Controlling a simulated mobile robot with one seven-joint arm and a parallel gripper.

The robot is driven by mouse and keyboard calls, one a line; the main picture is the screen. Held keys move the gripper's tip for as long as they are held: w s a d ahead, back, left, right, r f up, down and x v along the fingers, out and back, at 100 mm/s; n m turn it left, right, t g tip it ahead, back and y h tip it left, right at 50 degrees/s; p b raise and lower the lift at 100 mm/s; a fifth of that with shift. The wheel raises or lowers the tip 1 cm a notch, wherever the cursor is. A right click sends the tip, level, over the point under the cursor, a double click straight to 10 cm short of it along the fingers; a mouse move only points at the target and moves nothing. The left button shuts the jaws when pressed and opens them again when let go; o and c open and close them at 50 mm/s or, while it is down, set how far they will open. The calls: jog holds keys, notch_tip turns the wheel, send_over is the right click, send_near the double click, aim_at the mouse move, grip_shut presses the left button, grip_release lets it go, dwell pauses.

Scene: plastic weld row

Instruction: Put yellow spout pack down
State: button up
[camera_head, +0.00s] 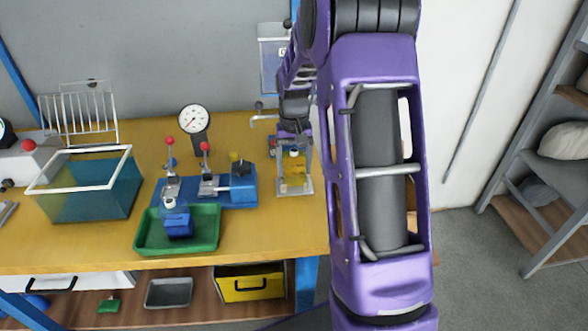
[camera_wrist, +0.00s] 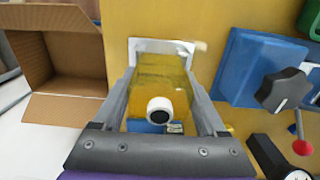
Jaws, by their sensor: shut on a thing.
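The yellow spout pack (camera_wrist: 165,75) is a translucent yellow pouch with a white, dark-centred spout facing the wrist camera. My gripper (camera_wrist: 163,82) is shut on it, with one finger along each side. In the head view the pack (camera_head: 294,170) is upright at the right end of the yellow bench, below my gripper (camera_head: 294,143). A pale plate or stand (camera_head: 294,189) lies directly under and around it; its edge also shows behind the pack in the wrist view (camera_wrist: 140,43). I cannot tell whether the pack's bottom touches the plate.
A blue clamp fixture (camera_head: 243,190) with a black knob stands just left of the pack. A green tray (camera_head: 140,240) holds a blue spout pack (camera_head: 178,223). A gauge (camera_head: 194,118) and teal bin (camera_head: 90,195) stand further left. An open cardboard box (camera_wrist: 60,65) shows in the wrist view.

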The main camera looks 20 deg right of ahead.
jog(key=shift+f, duration=0.35)
jog(key=shift+f, duration=0.15)
jog(key=o, duration=1.3)
jog(key=shift+r, duration=0.2)
notch_tip(320, 180, up, 12)
jog(key=shift+r+p, duration=0.1)
jog(key=shift+p, duration=0.95)
